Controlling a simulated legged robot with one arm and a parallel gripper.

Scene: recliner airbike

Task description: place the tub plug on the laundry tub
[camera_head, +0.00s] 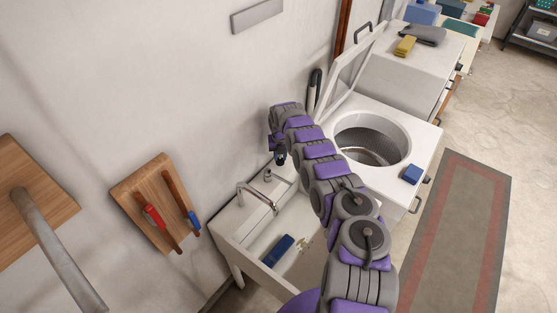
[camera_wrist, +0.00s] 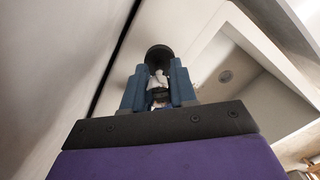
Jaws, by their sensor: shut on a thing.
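The laundry tub (camera_head: 229,238) is a white basin against the wall, with a metal faucet (camera_head: 258,195) at its back. My gripper (camera_head: 280,160) is above the tub's back ledge near the wall. In the wrist view, my gripper (camera_wrist: 158,76) has its blue fingers closed around a small dark, round-topped thing, which looks like the tub plug (camera_wrist: 158,54). A pale part shows between the fingers. My arm hides part of the tub's right side.
A blue block (camera_head: 278,251) lies in the tub. An open top-loading washer (camera_head: 413,136) stands right of it, with a blue box (camera_head: 411,174) on its edge. A wooden tool board (camera_head: 150,205) hangs on the wall. A striped rug (camera_head: 458,230) lies on clear floor.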

